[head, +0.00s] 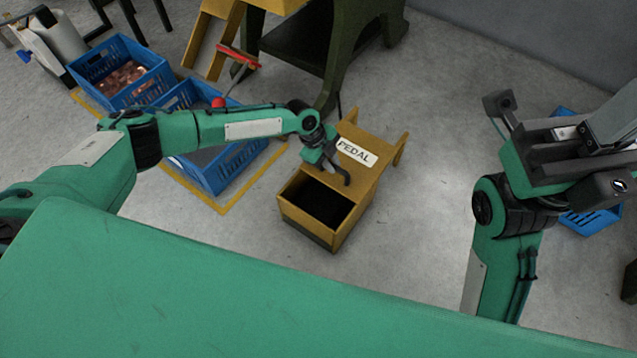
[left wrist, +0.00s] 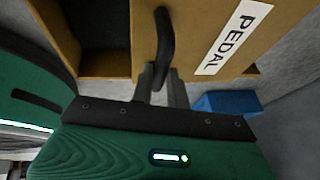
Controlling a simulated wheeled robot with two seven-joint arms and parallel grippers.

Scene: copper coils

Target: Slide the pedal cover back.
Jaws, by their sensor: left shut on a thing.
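The pedal cover (head: 371,173) is a yellow lid with a white PEDAL label on the yellow pedal box (head: 334,238). The cover sits over the far part of the box; the near part is open and dark inside. In the left wrist view the cover (left wrist: 200,20) fills the upper middle. A dark bent handle (left wrist: 164,45) stands at its edge beside the opening. My left gripper (head: 336,165) is shut on the handle; its fingertips also show in the left wrist view (left wrist: 161,85). My right gripper (head: 548,130) is raised at the right, away from the box; its jaws are unclear.
Blue crates (head: 122,72) stand at the left, one holding copper-coloured pieces, inside yellow floor lines. A dark green machine stand (head: 335,45) is behind the box. Another blue crate (head: 592,219) is partly hidden by my right arm. Grey floor right of the box is clear.

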